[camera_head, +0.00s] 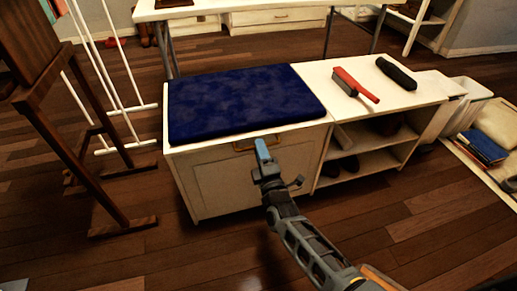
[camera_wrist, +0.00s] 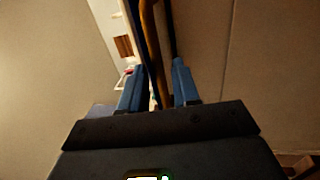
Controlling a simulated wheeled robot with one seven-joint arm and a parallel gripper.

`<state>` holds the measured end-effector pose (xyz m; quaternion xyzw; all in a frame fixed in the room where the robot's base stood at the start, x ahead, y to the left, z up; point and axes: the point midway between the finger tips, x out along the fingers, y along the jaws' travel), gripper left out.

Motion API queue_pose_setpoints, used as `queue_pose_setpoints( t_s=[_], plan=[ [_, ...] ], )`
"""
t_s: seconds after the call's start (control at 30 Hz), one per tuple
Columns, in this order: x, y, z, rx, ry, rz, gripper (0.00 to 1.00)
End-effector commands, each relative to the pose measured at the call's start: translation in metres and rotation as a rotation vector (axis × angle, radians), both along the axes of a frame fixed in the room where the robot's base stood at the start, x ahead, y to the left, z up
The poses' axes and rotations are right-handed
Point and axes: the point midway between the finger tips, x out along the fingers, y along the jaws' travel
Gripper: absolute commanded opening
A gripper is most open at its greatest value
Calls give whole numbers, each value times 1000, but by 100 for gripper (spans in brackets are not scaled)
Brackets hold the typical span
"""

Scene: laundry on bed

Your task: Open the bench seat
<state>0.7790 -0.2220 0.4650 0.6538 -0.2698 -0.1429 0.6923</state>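The white bench (camera_head: 216,180) has a dark blue cushion (camera_head: 240,102) on its left seat, which lies flat and looks closed. A wooden bar handle (camera_head: 243,146) is on the upper front panel below the cushion. My gripper (camera_head: 262,150) is in front of this panel, at the handle, and hides part of it. In the wrist view, the two blue fingers of my gripper (camera_wrist: 157,80) are spread apart. The handle (camera_wrist: 150,45) runs lengthwise in the picture between them. I cannot tell whether either finger touches it.
A red brush (camera_head: 355,85) and a dark roll-like object (camera_head: 396,73) lie on the bench's right top, above open shelves (camera_head: 365,158) with shoes. A wooden stand (camera_head: 45,110) and white rack (camera_head: 110,80) are at left. Open floor lies in front.

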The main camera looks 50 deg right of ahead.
Motion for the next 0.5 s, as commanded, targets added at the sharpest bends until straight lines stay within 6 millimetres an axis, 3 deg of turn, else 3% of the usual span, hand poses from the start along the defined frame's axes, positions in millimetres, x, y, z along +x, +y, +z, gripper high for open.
queue_pose_setpoints(
  t_s=[0.2, 0.5],
  plan=[
    [14, -9, 3, 1, 0, 1, 31],
    [15, -10, 4, 1, 0, 1, 29]
  ],
)
